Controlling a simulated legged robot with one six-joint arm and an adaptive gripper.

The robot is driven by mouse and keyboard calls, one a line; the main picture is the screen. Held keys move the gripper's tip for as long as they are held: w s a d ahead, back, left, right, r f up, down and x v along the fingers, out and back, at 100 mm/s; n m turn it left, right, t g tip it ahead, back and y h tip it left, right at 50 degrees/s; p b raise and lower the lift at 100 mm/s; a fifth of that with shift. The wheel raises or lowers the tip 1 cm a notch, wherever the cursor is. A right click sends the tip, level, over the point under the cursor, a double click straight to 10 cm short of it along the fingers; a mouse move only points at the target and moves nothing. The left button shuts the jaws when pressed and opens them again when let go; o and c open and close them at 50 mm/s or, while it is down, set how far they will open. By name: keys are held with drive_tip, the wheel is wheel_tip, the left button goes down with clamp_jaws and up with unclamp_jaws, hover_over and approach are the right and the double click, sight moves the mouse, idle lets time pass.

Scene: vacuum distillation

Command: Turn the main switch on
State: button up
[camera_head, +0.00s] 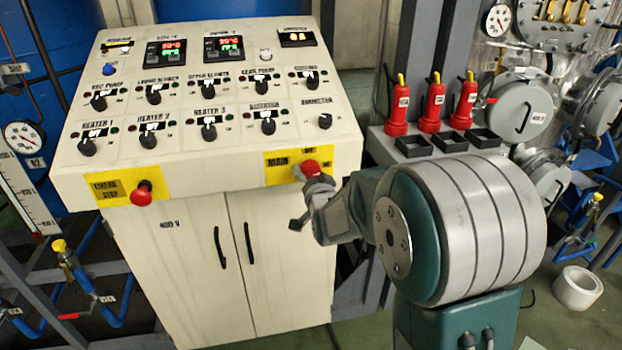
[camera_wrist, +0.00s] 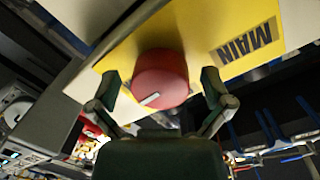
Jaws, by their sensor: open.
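The main switch (camera_head: 308,169) is a red round knob on a yellow plate marked MAIN (camera_head: 285,161), at the right of the control panel's front edge. In the wrist view the red knob (camera_wrist: 160,79) sits near the centre, with a short white line on it pointing to the lower left. My gripper (camera_head: 308,200) is just in front of the knob. In the wrist view my gripper (camera_wrist: 162,90) is open, with one finger on each side of the knob. Gaps show between the fingers and the knob. The head view partly hides the fingers behind my arm.
The control panel (camera_head: 220,178) carries several black knobs and displays. A red mushroom button (camera_head: 141,193) stands out at its front left. Red bottles (camera_head: 432,105) stand on a shelf to the right. A white cylinder (camera_head: 577,288) is on the floor at the right.

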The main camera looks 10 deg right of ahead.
drive_tip(key=s, duration=1.2)
drive_tip(key=shift+r, duration=0.35)
drive_tip(key=w+n, duration=0.2)
drive_tip(key=w, duration=0.2)
drive_tip(key=w+n, duration=0.2)
drive_tip(key=w, duration=0.2)
drive_tip(key=w+n+t, duration=0.1)
drive_tip(key=w+n, duration=0.1)
drive_tip(key=w, duration=0.2)
drive_tip(key=shift+d+f+y, duration=0.15)
drive_tip(key=shift+f+y, duration=0.15)
drive_tip(key=shift+f, duration=0.05)
drive_tip(key=c, duration=1.1)
